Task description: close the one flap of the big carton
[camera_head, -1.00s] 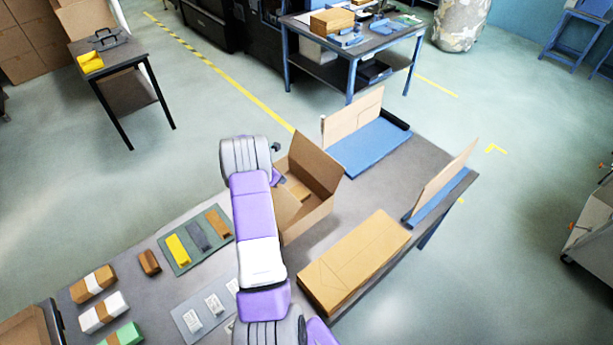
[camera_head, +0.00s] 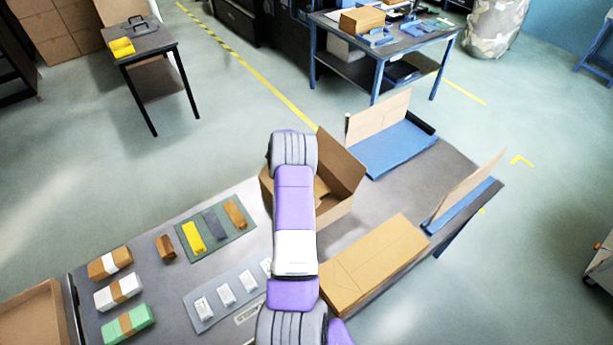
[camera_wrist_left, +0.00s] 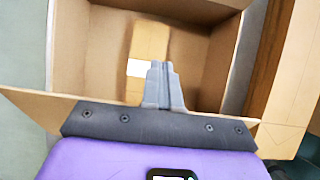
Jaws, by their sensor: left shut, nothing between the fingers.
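The big carton (camera_head: 338,208) stands open on the table in the head view, partly hidden behind my left arm. A tall brown panel (camera_head: 342,163), which looks like its raised flap, stands at its far right side. In the left wrist view the open carton (camera_wrist_left: 215,65) shows from above, with a small brown box (camera_wrist_left: 150,42) inside. My left gripper (camera_wrist_left: 160,68) is shut and empty, its fingertips over the carton opening. A cardboard edge (camera_wrist_left: 28,104) runs beside the gripper's dark plate; I cannot tell whether they touch. The left gripper is hidden in the head view.
A flat closed kraft box (camera_head: 375,265) lies right of the carton. Blue pads with upright cardboard (camera_head: 392,148) stand behind and to the right. A grey mat (camera_head: 240,222) with small items and several wrapped bundles (camera_head: 118,292) lie on the left.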

